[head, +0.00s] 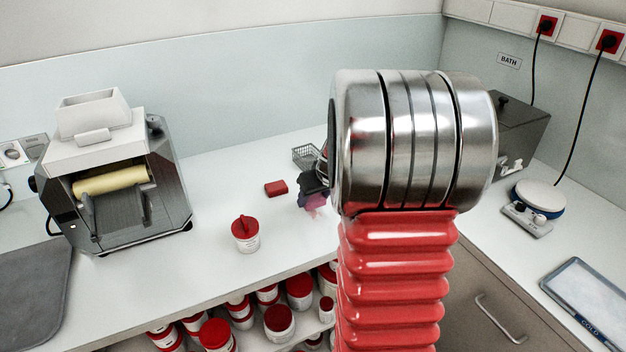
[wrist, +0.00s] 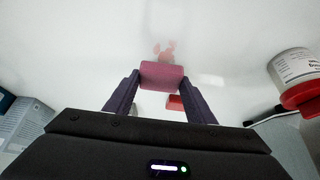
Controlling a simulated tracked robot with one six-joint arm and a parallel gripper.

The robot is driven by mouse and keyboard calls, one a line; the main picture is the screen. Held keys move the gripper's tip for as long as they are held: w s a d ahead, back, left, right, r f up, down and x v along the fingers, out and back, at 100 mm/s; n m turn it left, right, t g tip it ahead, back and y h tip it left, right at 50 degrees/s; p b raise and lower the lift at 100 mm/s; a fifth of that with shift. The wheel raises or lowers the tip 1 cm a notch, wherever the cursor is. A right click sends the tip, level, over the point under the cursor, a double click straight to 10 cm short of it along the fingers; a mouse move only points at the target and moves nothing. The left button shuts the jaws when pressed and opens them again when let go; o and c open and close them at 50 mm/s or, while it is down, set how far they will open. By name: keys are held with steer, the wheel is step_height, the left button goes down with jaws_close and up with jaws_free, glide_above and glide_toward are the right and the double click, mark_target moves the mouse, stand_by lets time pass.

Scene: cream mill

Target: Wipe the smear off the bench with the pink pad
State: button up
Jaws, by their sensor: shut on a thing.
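My gripper (head: 313,190) is low over the white bench (head: 210,195), right of its middle in the head view. In the wrist view its two purple fingers (wrist: 162,78) are shut on the pink pad (wrist: 162,72), one on each side. The pad shows only in part in the head view (head: 320,200), behind the fingers. A pale reddish smear (wrist: 163,50) lies on the bench just beyond the pad in the wrist view. It also shows beside the gripper in the head view (head: 315,213). I cannot tell if the pad touches the bench.
A red block (head: 276,188) and a red-lidded white jar (head: 245,234) stand left of the gripper. A wire basket (head: 305,156) is behind it. A roller mill (head: 115,175) stands at the left. Several jars fill the shelf below. Bench between mill and jar is clear.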

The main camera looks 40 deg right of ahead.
steer(key=shift+w+r, duration=0.1)
steer(key=shift+r, duration=2.7)
